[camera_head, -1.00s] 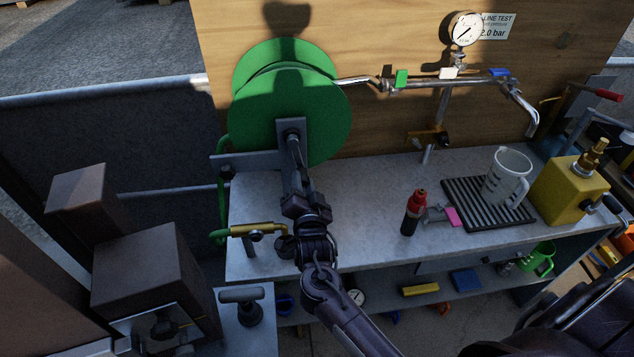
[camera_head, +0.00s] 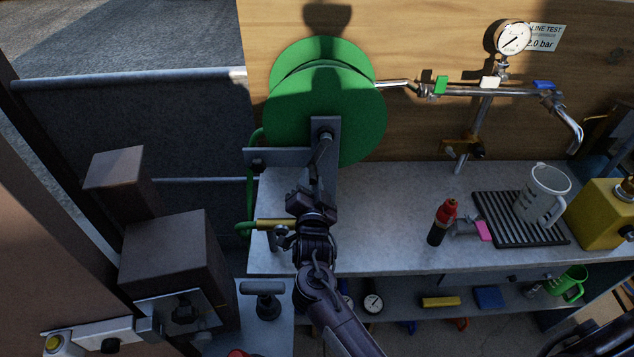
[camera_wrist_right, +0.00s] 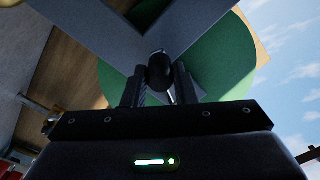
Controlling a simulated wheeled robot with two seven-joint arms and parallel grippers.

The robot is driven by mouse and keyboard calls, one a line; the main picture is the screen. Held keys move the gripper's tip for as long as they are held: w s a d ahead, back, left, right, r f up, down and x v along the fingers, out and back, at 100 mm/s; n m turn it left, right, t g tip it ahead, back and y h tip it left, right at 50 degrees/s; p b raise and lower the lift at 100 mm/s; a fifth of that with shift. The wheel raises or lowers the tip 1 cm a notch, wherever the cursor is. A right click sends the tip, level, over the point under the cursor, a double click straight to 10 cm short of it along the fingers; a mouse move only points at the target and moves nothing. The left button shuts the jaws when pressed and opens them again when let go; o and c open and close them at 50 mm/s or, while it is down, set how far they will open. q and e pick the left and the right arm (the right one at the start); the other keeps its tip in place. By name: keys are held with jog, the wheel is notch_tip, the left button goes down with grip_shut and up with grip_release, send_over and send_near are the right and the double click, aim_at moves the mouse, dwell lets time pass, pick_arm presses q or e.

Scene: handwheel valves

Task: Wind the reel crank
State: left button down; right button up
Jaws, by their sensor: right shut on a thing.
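The green hose reel (camera_head: 350,110) stands at the back left of the bench, with a grey bracket (camera_head: 280,157) in front of it. Its crank (camera_head: 324,146) shows at the hub and runs down and slightly left to my right gripper (camera_head: 317,180). My right gripper is shut on the crank's dark handle. In the right wrist view, the handle (camera_wrist_right: 160,70) sits between the two fingers (camera_wrist_right: 158,92), in front of the green disc. The jaws hide part of the crank in the head view. My left gripper is not in view.
The bench's middle (camera_head: 395,205) is clear.

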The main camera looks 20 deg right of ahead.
jog(key=o, duration=0.9)
jog(key=shift+s, duration=0.1)
